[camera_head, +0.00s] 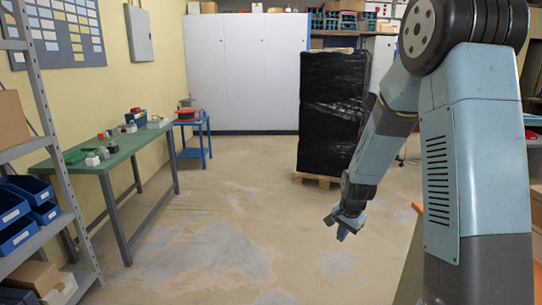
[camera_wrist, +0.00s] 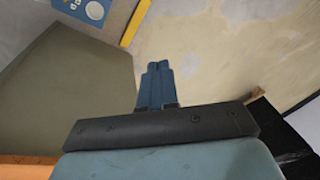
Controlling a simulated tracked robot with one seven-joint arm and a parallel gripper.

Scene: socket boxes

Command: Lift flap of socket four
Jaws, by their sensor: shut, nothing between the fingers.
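Several small boxes, some of them whitish (camera_head: 92,160), stand in a loose row on the green-topped table (camera_head: 75,172) at the left. They are too small to tell which is socket four, and I cannot make out any flap. My gripper (camera_head: 342,232) hangs in the air over the open floor, well to the right of the table and apart from everything. In the wrist view its two blue fingers (camera_wrist: 158,66) are together with nothing between them.
A black-wrapped pallet stack (camera_head: 330,105) stands behind my arm. A metal shelf with blue bins (camera_head: 15,235) is at the near left, and a small blue table (camera_head: 195,135) stands past the green one. Concrete floor (camera_head: 240,215) between table and arm is clear.

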